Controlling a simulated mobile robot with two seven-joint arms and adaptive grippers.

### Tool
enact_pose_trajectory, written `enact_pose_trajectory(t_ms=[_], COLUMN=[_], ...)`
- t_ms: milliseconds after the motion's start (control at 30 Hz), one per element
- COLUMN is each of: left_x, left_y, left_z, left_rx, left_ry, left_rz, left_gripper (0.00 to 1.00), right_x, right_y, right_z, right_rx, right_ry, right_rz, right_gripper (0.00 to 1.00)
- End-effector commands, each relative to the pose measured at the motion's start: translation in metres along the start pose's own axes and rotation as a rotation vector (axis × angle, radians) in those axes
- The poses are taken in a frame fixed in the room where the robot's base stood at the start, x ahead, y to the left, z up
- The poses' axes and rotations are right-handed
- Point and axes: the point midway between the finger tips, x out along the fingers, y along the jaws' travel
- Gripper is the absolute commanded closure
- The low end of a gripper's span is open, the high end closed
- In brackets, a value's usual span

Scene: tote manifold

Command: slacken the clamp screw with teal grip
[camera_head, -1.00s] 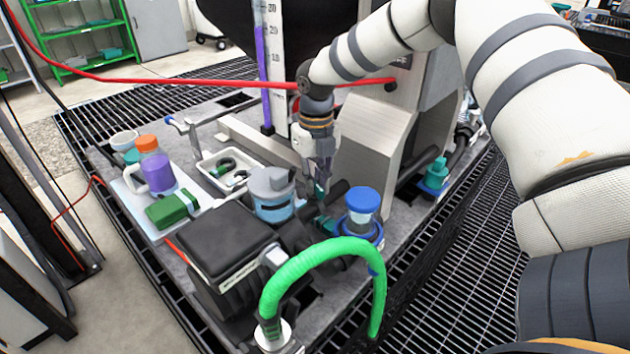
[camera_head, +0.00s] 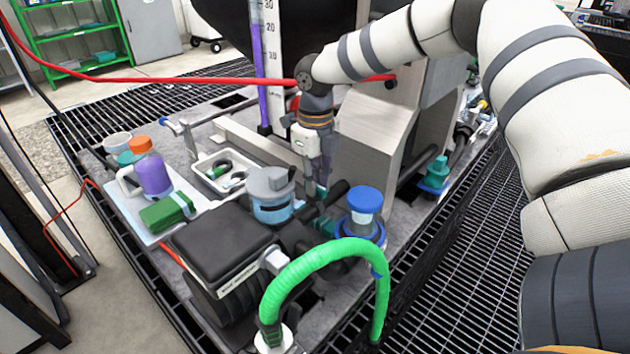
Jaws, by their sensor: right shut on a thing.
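My right arm reaches in from the right, and its gripper (camera_head: 318,190) points down among the fittings in the middle of the bench. Its jaws are shut on a small part that its own fingers mostly hide. A bit of teal (camera_head: 324,225) shows just below the fingertips, beside dark pipework; it looks like the clamp screw's grip, but its shape is too small and covered to make out. My left gripper is not in view.
Close around the gripper are a grey-lidded blue canister (camera_head: 271,198), a blue-capped clear filter (camera_head: 364,208) and a green hose (camera_head: 318,262). A black box (camera_head: 222,243) stands front left. A teal-topped fitting (camera_head: 436,174) stands to the right. A red hose (camera_head: 170,79) crosses behind.

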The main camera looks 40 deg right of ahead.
Motion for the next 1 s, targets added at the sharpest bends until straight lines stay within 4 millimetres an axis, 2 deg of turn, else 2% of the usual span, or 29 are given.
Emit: enact_pose_trajectory(t_ms=[133, 167, 233, 567, 667, 900, 1000], left_x=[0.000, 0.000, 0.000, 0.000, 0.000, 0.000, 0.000], left_y=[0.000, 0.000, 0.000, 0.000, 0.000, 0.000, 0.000], left_z=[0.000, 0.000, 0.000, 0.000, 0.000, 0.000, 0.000], left_rx=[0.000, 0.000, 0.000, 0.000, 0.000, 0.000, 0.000], left_ry=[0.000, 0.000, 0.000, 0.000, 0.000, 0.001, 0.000], left_rz=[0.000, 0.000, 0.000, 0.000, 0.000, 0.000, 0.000], left_gripper=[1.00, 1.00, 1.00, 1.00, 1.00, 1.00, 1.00], right_x=[0.001, 0.001, 0.001, -0.002, -0.018, -0.083, -0.103], right_y=[0.000, 0.000, 0.000, 0.000, 0.000, 0.000, 0.000], right_z=[-0.001, -0.001, -0.001, 0.000, 0.001, 0.001, 0.001], right_rx=[-0.004, -0.004, -0.003, -0.001, -0.001, -0.001, -0.001], right_ry=[0.005, 0.005, 0.005, 0.000, -0.003, -0.003, -0.001], right_rz=[0.000, 0.000, 0.000, 0.000, 0.000, 0.001, 0.000], right_gripper=[1.00, 0.85, 0.69, 0.68, 0.68, 0.68, 0.68])
